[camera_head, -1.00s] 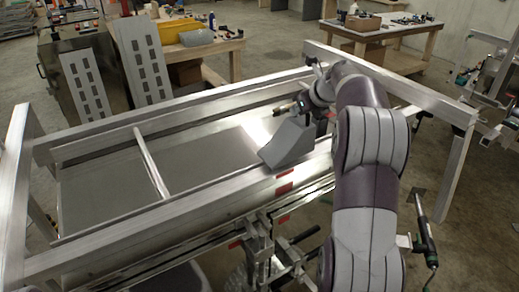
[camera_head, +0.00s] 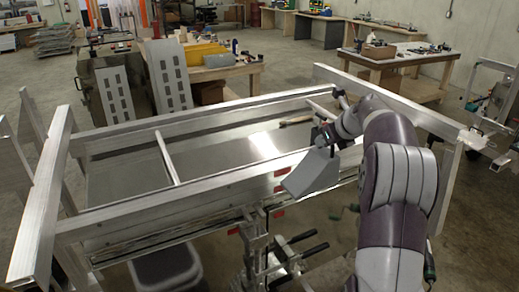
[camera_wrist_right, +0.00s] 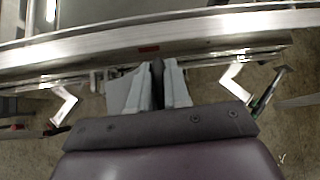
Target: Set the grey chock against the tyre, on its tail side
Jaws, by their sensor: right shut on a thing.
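The grey chock (camera_head: 313,172) is a wedge-shaped block at the near side rail of the aluminium trailer (camera_head: 120,214). My right gripper (camera_head: 326,138) is shut on it and holds it up, tilted, in front of the rail. In the right wrist view the chock (camera_wrist_right: 122,94) shows as a pale grey block at the fingers (camera_wrist_right: 158,82), with the rail beyond. I cannot make out the tyre in either view. My left gripper is not in view.
Clamps and handles (camera_head: 275,250) hang below the near rail. A grey bin (camera_head: 165,274) stands under the trailer. Workbenches (camera_head: 392,62) stand behind. Two slotted ramps (camera_head: 167,77) lean at the back left. Open floor lies right of the trailer.

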